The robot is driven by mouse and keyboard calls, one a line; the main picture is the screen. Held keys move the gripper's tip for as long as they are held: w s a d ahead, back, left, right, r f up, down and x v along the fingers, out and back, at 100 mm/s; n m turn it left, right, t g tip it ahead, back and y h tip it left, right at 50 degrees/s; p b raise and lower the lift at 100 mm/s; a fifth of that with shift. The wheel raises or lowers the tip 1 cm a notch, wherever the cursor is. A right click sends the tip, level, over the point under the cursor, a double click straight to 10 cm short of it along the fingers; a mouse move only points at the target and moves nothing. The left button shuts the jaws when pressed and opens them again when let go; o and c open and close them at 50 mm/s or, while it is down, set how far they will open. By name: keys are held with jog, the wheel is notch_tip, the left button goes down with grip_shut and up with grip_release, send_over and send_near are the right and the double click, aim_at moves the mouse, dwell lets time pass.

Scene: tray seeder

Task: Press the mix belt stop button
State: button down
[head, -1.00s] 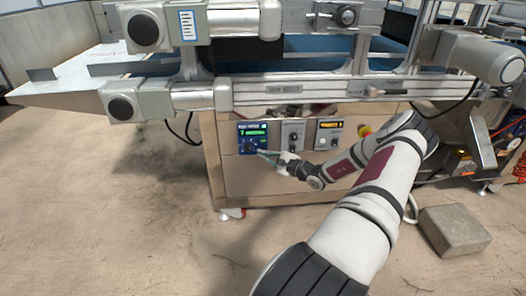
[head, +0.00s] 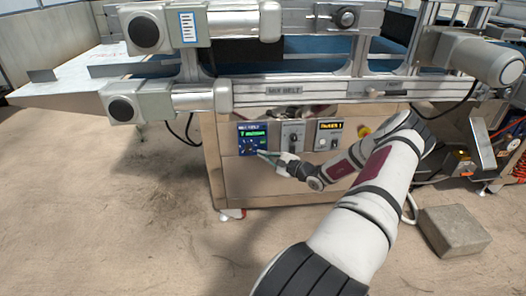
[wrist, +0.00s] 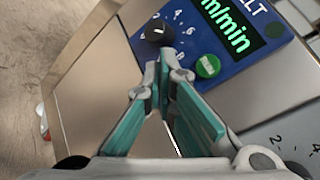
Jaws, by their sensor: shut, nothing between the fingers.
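The blue mix belt panel (head: 243,149) is on the machine's front, with a lit green readout (head: 253,134). In the wrist view the panel (wrist: 240,73) shows large green "m/min" digits, a black knob (wrist: 156,31) with numbers around it, and a round green button (wrist: 207,66). My gripper (wrist: 164,62) is shut and empty, its teal-padded fingers pointing at the panel's lower part between knob and green button. It also shows in the head view (head: 262,153). The fingertips cover part of the panel, and no stop button is clearly visible. I cannot tell whether the tips touch the panel.
A grey knob panel (head: 292,136) and a feeder panel (head: 329,135) sit right of the blue panel. The conveyor frame with its "MIX BELT" label (head: 284,90) overhangs above. A concrete block (head: 455,230) lies on the floor at right. The floor at left is clear.

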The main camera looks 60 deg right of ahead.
jog(key=shift+s+a, duration=0.15)
jog(key=shift+s, duration=0.05)
jog(key=s+a+p, duration=0.3)
jog(key=a+p, duration=0.1)
jog(key=shift+s+a, duration=0.3)
jog(key=shift+s, duration=0.1)
dwell(0.3)
dwell(0.7)
